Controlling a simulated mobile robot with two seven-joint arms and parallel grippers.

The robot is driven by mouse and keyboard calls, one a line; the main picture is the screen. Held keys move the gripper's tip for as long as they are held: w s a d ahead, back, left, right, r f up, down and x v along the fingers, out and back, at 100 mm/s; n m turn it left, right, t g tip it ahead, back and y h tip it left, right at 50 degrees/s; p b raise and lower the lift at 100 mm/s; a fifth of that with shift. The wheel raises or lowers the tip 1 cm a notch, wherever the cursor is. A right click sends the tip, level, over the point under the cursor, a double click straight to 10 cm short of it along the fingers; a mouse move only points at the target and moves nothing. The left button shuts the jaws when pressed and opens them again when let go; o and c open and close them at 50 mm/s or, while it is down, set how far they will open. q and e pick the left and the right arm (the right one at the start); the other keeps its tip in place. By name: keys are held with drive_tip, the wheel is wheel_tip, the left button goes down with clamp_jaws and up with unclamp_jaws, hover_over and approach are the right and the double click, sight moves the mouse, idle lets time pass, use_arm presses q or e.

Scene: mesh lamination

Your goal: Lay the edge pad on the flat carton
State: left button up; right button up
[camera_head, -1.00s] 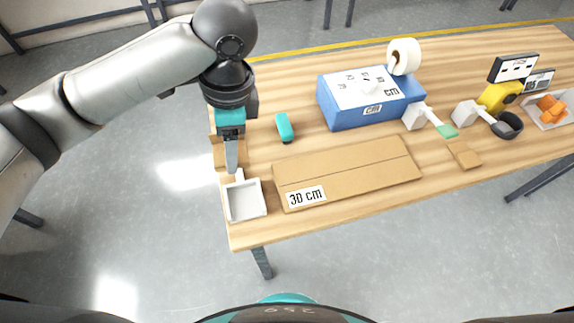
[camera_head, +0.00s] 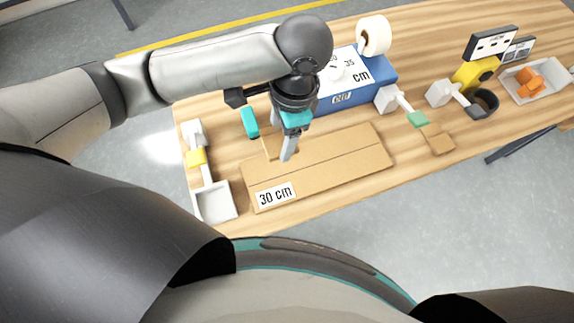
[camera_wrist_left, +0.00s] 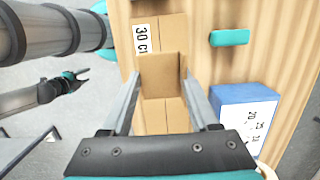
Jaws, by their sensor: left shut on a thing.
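The flat carton (camera_head: 335,165) is a long brown sheet with a "30 cm" label, lying on the wooden table. It also shows in the wrist view (camera_wrist_left: 172,32). My left gripper (camera_head: 287,156) points down over the carton's back left part. It is shut on the edge pad (camera_wrist_left: 160,72), a small brown piece that spans between the fingertips in the wrist view. In the head view the edge pad (camera_head: 270,146) is partly hidden by the fingers; whether it touches the carton I cannot tell. My right gripper (camera_wrist_left: 78,76) is small in the wrist view, off to the left.
A white tray (camera_head: 214,203) lies left of the carton. A teal block (camera_head: 249,122) lies behind it. A blue box (camera_head: 355,95) with a tape roll (camera_head: 373,35) stands at the back. A green-tipped tool (camera_head: 418,119) and a brown piece (camera_head: 438,140) lie to the right.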

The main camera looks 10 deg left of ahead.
sight(280, 176)
use_arm(q)
wheel_tip(280, 176, down, 16)
drive_tip(key=b, duration=0.3)
drive_tip(key=shift+f, duration=0.15)
drive_tip(key=o, duration=1.3)
drive_tip(key=shift+f, duration=0.15)
drive_tip(key=shift+o, duration=0.2)
drive_tip(key=r, duration=0.4)
drive_tip(key=d+r+p, duration=0.1)
drive_tip(key=r, duration=0.3)
drive_tip(key=w+r+p, duration=0.1)
drive_tip(key=r, duration=0.3)
drive_tip(key=shift+d+r, duration=0.15)
drive_tip(key=shift+d, duration=0.1)
